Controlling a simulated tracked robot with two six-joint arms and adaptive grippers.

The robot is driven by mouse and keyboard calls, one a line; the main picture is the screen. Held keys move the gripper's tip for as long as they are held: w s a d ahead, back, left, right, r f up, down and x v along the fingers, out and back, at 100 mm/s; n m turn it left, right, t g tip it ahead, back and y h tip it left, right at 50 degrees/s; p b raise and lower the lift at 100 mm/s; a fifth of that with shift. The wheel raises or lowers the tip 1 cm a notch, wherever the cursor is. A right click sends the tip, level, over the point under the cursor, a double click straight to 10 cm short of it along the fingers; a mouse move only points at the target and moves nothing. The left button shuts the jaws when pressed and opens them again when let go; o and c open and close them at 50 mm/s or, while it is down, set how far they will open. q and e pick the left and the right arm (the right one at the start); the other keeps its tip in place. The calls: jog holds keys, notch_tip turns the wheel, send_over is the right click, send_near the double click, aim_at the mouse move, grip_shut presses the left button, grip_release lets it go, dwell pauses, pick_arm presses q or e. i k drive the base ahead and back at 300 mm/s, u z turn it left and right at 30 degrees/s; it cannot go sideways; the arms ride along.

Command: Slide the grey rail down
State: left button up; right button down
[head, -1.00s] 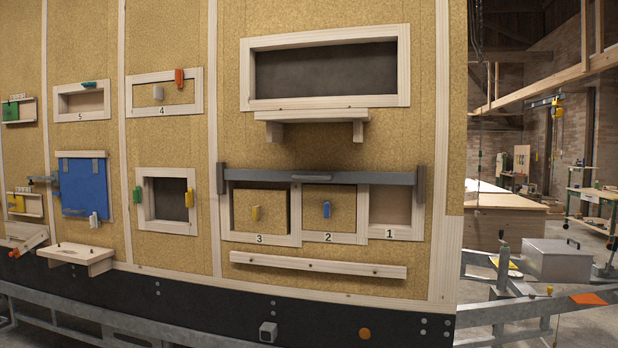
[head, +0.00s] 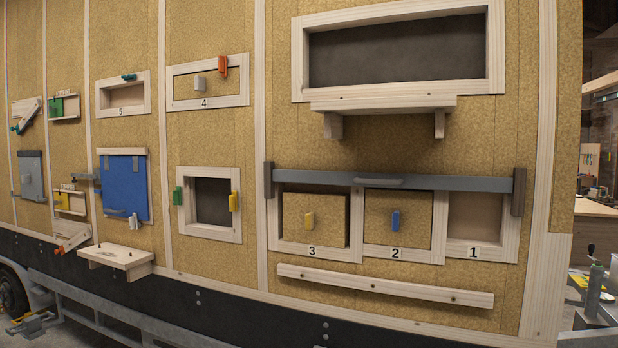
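The grey rail (head: 440,184) is a long flat bar on the trailer wall. It lies across the top of the three numbered compartments, between two dark upright end brackets (head: 269,180) and (head: 519,192). A small grey handle (head: 379,182) sits at its middle. Below it, compartment 3 holds a panel with a yellow knob (head: 309,221) and compartment 2 a panel with a blue knob (head: 395,221). Compartment 1 (head: 475,219) is open and shows no panel. Neither of my grippers is in the head view.
A wooden ledge (head: 384,286) runs below the compartments. A shelf (head: 383,106) juts out above the rail under a large dark opening (head: 400,50). A small wooden shelf (head: 115,256) sticks out at lower left. The wall around the rail is otherwise flat.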

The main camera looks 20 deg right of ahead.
aim_at(482, 183)
jog(key=u, duration=0.1)
jog(key=i, duration=1.2)
jog(key=z, duration=0.4)
